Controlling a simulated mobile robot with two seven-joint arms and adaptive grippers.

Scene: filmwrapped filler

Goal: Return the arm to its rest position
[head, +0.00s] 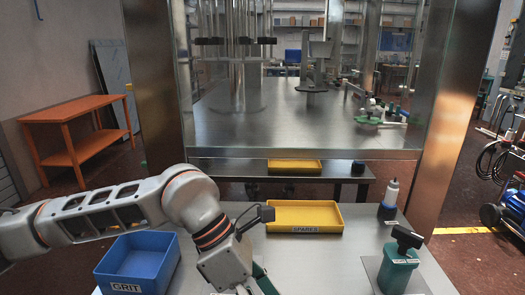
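My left arm (192,208) reaches in from the left over the grey table and bends down toward the lower edge of the head view. Its gripper (262,281) shows only as a dark green part at the bottom edge. The fingertips are cut off, so I cannot tell whether it is open or shut or holds anything. My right arm and gripper are not in view.
A blue bin (140,262) labelled GRIT stands left of my forearm's end. A yellow SPARES tray (305,216) lies behind the gripper. A green container (398,268) with a black handle and a white bottle (390,192) stand right. Steel posts (455,100) frame the bench behind.

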